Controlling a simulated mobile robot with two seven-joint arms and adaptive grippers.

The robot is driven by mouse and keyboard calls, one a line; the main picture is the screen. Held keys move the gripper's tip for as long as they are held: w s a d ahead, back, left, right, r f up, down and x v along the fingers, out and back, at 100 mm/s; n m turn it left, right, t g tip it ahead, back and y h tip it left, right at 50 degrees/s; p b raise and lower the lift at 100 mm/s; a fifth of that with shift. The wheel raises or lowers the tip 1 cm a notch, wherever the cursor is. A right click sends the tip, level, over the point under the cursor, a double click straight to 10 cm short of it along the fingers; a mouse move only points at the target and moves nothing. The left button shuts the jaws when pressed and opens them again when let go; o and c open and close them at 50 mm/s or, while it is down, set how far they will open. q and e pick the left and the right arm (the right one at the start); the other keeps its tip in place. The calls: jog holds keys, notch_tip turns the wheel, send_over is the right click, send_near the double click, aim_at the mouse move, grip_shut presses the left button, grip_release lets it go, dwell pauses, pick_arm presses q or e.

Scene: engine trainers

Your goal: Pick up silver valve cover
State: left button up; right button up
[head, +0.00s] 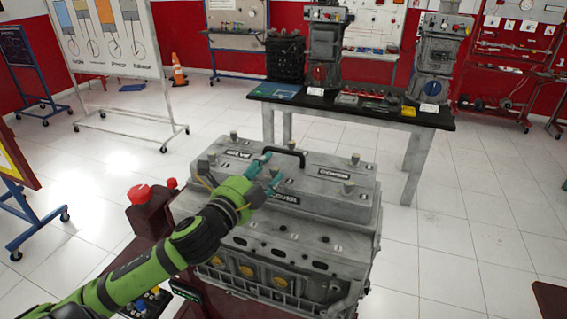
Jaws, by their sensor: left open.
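The silver valve cover (318,192) lies on top of the grey engine block (290,262) in the middle of the head view. It has a dark handle (289,151), several knobs and dark label plates. My left gripper (268,170) is open, with teal fingers, over the cover just left of the handle. The handle does not appear to be between the fingers. Whether the fingers touch the cover, I cannot tell. My green left arm hides part of the cover's left side. My right gripper is not in view.
A red emergency button box (150,205) stands left of the engine. A black-topped workbench (350,105) with engine parts is behind it. A whiteboard (108,40) on wheels and an orange cone (179,76) stand at the back left. White floor is free on the right.

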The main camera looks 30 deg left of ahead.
aim_at(282, 153)
pick_arm(q)
jog(key=w, duration=0.3)
jog(key=shift+a+p, duration=0.15)
jog(key=shift+p, duration=0.2)
jog(key=w+p, duration=0.1)
jog(key=w, duration=0.3)
jog(key=shift+a, duration=0.15)
jog(key=shift+w+f, duration=0.1)
jog(key=shift+w, duration=0.15)
jog(key=shift+s, duration=0.15)
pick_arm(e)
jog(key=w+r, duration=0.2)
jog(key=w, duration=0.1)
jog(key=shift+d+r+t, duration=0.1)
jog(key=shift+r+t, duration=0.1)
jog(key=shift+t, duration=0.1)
pick_arm(q)
grip_shut()
jog(key=shift+r, duration=0.3)
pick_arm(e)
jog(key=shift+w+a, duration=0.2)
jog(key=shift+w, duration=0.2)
